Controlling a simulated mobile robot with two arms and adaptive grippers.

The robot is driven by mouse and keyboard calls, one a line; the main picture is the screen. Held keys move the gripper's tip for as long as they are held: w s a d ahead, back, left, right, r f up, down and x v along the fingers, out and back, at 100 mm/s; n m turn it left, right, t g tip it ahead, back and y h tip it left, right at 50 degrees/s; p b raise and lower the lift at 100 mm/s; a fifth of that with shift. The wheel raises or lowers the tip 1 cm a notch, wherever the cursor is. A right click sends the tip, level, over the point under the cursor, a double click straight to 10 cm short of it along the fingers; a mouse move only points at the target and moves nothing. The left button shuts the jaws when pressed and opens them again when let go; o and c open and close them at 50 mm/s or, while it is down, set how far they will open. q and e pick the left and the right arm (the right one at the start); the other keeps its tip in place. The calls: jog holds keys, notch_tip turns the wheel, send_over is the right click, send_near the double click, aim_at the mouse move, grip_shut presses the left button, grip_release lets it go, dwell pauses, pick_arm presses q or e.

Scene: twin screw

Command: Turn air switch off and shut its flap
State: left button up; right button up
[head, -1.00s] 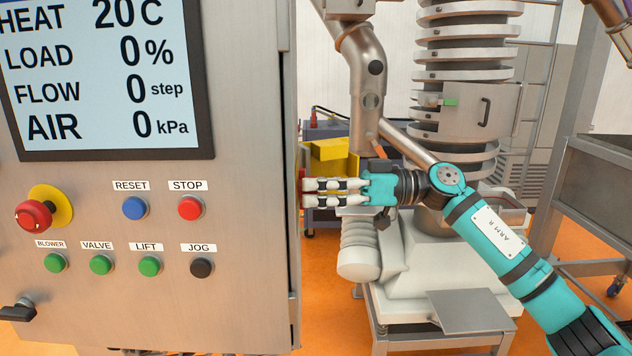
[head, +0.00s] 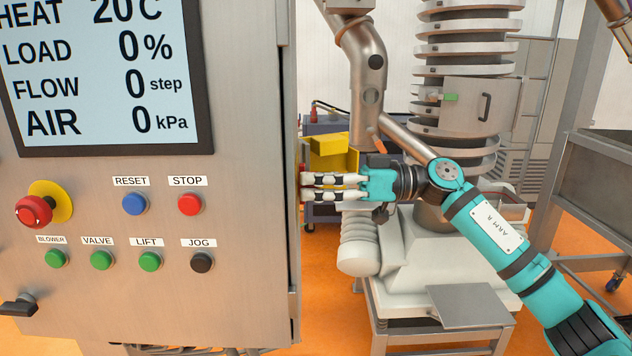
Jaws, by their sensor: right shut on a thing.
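My right gripper (head: 306,188) reaches in from the right to the right side of the grey control cabinet (head: 250,240). Its two white fingers point left, close together, with their tips at the cabinet's side edge. It is shut on the air switch, of which only a thin red sliver (head: 303,173) shows by the upper fingertip. The switch's position and its flap cannot be made out, as that side of the cabinet faces away. The display reads AIR 0 kPa. My left gripper is not in view.
The cabinet front carries a red emergency stop (head: 34,211), several push buttons and a black handle (head: 18,306). Behind my right gripper are a yellow box-like thing (head: 332,146), a steel pipe (head: 368,75) and a spiral tower (head: 465,55). A steel hopper (head: 598,190) stands at right.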

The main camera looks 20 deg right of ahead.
jog(key=n+p, duration=0.1)
jog(key=n, duration=0.2)
jog(key=shift+n+p, duration=0.4)
jog(key=shift+n, duration=0.6)
jog(key=n, duration=0.2)
jog(key=shift+s+n, duration=0.1)
jog(key=shift+n, duration=0.3)
jog(key=n+b, duration=0.1)
jog(key=n, duration=0.3)
jog(key=shift+f+n, duration=0.15)
jog(key=shift+n, duration=0.15)
jog(key=n+b, duration=0.2)
jog(key=n, duration=0.3)
jog(key=shift+n, duration=0.3)
